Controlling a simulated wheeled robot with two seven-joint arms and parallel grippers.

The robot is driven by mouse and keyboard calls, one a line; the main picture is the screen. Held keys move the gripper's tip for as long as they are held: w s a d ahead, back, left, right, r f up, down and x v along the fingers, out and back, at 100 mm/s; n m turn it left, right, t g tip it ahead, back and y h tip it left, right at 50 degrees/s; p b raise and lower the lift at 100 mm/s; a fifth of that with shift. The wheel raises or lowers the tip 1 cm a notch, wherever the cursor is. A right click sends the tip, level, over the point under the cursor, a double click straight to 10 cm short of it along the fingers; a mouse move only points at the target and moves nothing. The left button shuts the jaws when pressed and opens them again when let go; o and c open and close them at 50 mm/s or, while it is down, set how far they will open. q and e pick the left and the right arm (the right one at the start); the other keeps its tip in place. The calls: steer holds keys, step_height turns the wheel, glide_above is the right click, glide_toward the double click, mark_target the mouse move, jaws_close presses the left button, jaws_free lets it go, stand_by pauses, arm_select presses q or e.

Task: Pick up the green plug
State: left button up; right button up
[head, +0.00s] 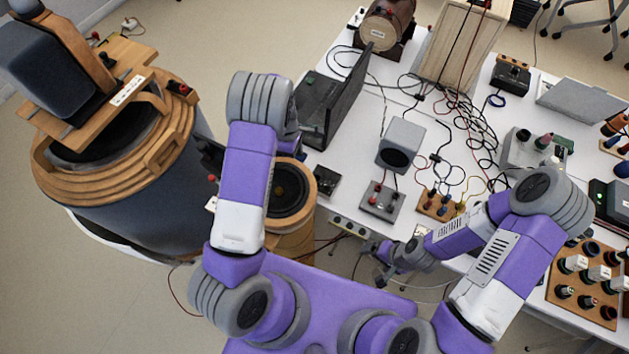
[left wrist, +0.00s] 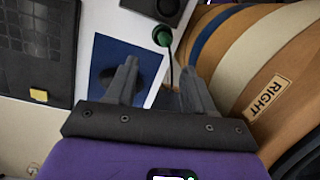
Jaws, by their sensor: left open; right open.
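The green plug (left wrist: 162,36) shows in the left wrist view as a small round green end on a dark cable that runs down between my fingers. It is at the white table's edge, beside the striped wooden cylinder. My left gripper (left wrist: 160,65) is open, with one finger on each side of the cable and the plug just beyond the fingertips. Nothing is visibly clasped. In the head view my left arm hides the left gripper, and I cannot make out this plug. My right gripper (head: 378,264) looks open and empty by the table's front edge.
A wooden cylinder marked RIGHT (left wrist: 225,70) stands close to my left gripper's right finger. A blue square (left wrist: 108,62) and a dark panel (left wrist: 35,50) lie to its left. The white table (head: 345,165) is crowded with cables, a grey speaker box (head: 401,140) and terminal blocks. A large barrel (head: 125,185) stands left.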

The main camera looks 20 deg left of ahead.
arm_select(q)
steer(key=shift+m+g, duration=0.3)
steer(key=shift+m, duration=0.1)
steer(key=f, duration=0.2)
steer(key=s+d+f, duration=0.1)
steer(key=f, duration=0.2)
steer(key=d+f, duration=0.1)
steer(key=f, duration=0.2)
steer(key=shift+s, duration=0.2)
jaws_close()
steer(key=shift+y, duration=0.3)
